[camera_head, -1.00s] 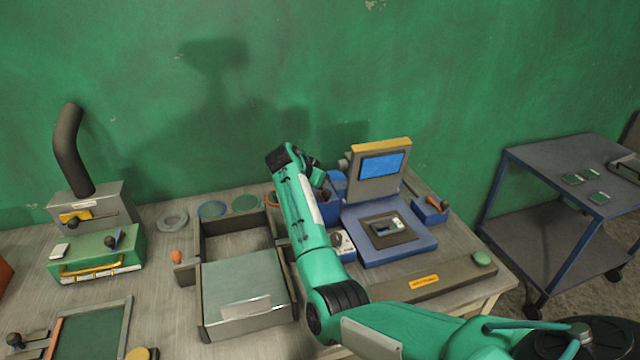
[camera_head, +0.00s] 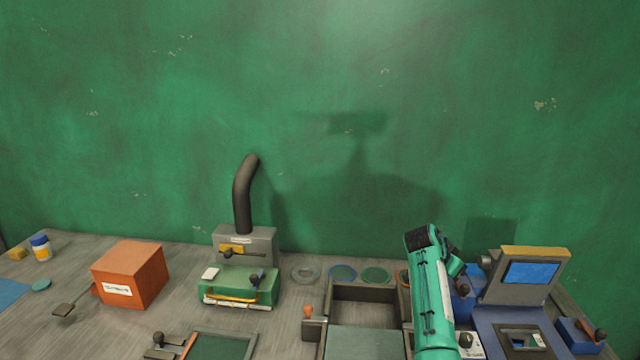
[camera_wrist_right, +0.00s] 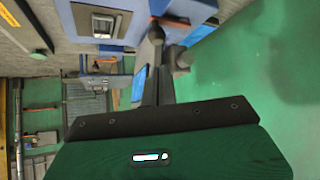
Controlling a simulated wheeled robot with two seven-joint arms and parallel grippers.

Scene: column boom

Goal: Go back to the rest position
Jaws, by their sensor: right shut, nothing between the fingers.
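My right arm (camera_head: 432,300) rises from the bottom edge in the head view, right of centre, over the bench between an open grey bin and the blue device. Its gripper is mostly hidden there behind the wrist. In the right wrist view my right gripper (camera_wrist_right: 165,45) shows its dark fingers shut and empty, with the blue device close by. I cannot tell from the picture how far they are apart. My left gripper is in neither view.
The blue device (camera_head: 535,273) with a screen stands right of my arm. The grey bin (camera_head: 365,293) is left of it. A green machine with a black pipe (camera_head: 243,195) and an orange box (camera_head: 131,275) stand further left. The green wall above is clear.

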